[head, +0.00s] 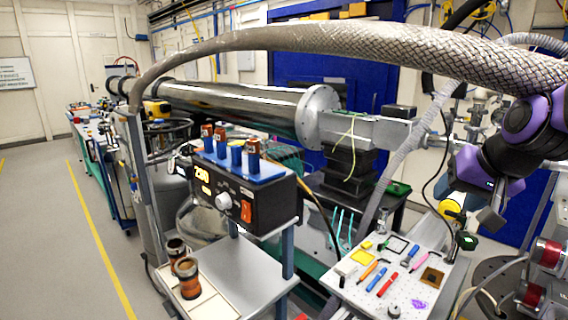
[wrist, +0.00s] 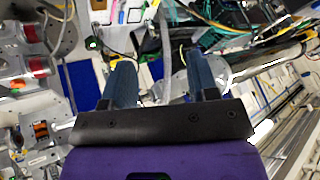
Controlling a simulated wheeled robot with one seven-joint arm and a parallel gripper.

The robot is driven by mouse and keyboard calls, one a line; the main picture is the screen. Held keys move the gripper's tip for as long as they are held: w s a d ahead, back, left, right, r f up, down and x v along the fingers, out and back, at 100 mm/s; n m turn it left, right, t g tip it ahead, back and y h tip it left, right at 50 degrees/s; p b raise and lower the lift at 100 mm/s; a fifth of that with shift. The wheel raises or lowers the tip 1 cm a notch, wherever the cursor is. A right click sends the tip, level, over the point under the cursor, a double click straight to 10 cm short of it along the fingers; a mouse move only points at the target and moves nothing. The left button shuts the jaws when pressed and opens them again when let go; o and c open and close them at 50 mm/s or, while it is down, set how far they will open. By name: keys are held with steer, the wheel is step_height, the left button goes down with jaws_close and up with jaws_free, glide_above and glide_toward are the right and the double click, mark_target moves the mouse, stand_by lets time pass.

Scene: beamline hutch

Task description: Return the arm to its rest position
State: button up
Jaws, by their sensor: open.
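My arm (head: 525,130), purple and dark grey, is raised at the right of the head view, bent downward beside the white pegboard table. My gripper (wrist: 158,62) shows in the wrist view with its two dark blue-grey fingers spread apart and nothing between them. The gripper is apart from the things on the table.
A white perforated board (head: 350,290) with several pens and small items lies below left of my arm. A black control box (head: 245,200) carries a blue rack (head: 240,168) of vials. A braided hose (head: 330,38) arches across the top. Floor is clear at left.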

steer(key=s+r+n+g+h, duration=0.1)
steer(key=s+r+n, duration=0.2)
steer(key=s, duration=1.2)
steer(key=shift+s+a, duration=0.15)
steer(key=shift+a, duration=0.25)
steer(key=shift+r, duration=0.1)
